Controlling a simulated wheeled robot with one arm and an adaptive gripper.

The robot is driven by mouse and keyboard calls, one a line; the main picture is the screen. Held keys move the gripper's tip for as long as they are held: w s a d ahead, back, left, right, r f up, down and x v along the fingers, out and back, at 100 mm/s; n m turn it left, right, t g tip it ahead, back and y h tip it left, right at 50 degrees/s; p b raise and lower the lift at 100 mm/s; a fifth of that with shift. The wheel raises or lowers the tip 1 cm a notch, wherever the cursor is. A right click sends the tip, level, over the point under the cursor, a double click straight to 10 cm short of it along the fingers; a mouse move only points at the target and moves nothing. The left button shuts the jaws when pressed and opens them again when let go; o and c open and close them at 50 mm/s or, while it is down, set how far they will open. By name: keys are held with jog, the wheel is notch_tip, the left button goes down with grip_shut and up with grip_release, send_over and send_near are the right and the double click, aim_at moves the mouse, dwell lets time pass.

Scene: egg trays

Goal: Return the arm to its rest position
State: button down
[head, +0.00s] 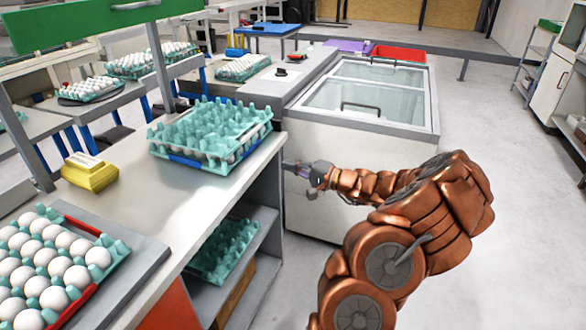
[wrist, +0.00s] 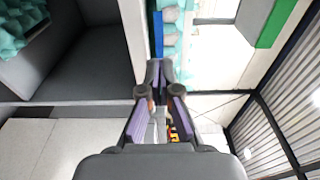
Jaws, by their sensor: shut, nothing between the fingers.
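My gripper (head: 290,165) is at the end of my copper-coloured arm, pointing left past the right edge of the counter in the head view. It is shut and empty, and its fingertips meet in the wrist view (wrist: 158,68). A stack of teal egg trays (head: 212,135) stands on the counter just left of the gripper. The top tray looks empty, and eggs show along the side below it. In the wrist view, part of the egg trays (wrist: 172,35) shows beyond the fingertips. The gripper appears apart from the trays.
The counter (head: 150,213) has a yellow device (head: 90,176) and a tray of white eggs (head: 105,255) at front left. An empty teal tray (head: 222,250) lies on the shelf below. A glass-topped chest freezer (head: 420,125) stands behind the arm. Open floor (head: 530,230) lies to the right.

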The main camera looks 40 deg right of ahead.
jog(key=shift+s+d, duration=0.1)
jog(key=shift+s, duration=0.3)
jog(key=s+a+r+n+g+y+p, duration=0.1)
jog(key=a+r+n+g+y+p, duration=0.25)
jog(key=a, duration=1.05)
jog(key=s+a+r+n+g+y, duration=0.1)
jog(key=a+r+n+g+y, duration=0.35)
jog(key=a, duration=0.85)
jog(key=s+a+r+n+g+h+p, duration=0.25)
jog(key=s+a+g, duration=0.4)
jog(key=a, duration=0.35)
jog(key=s+a+n+g+h+p, duration=0.1)
jog(key=s+a+n+g+h, duration=0.15)
jog(key=s, duration=0.45)
jog(key=s+a+n+g+h+p, duration=0.1)
jog(key=s+a+h, duration=0.15)
jog(key=s, duration=0.45)
jog(key=s+d+r+h+p, duration=0.2)
jog(key=s+d+h+p, duration=0.1)
jog(key=s+d+h, duration=0.4)
jog(key=s+d, duration=0.2)
jog(key=s, duration=0.1)
jog(key=shift+s+g, duration=0.3)
jog(key=shift+s, duration=0.1)
